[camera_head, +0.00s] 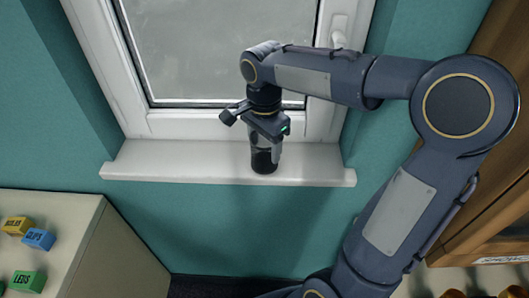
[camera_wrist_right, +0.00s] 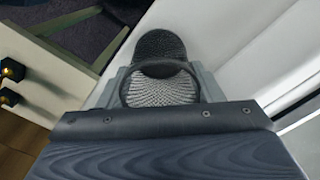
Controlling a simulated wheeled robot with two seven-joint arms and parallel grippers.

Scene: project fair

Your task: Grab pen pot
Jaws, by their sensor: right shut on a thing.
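The pen pot (camera_head: 264,160) is a dark mesh cup on the white window sill (camera_head: 200,163), below the window. In the right wrist view the pot (camera_wrist_right: 160,48) shows its round rim and mesh wall between the fingers. My right gripper (camera_head: 266,147) reaches down over the pot from above and is shut on it. The gripper hides the pot's upper part in the head view. Whether the pot's base touches the sill is hard to tell. My left gripper is not in view.
A closed window (camera_head: 220,50) stands right behind the sill. A pale cabinet (camera_head: 120,250) at lower left carries small yellow, blue and green labelled boxes (camera_head: 38,239). A wooden shelf (camera_head: 490,200) stands at the right. The sill is clear on both sides of the pot.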

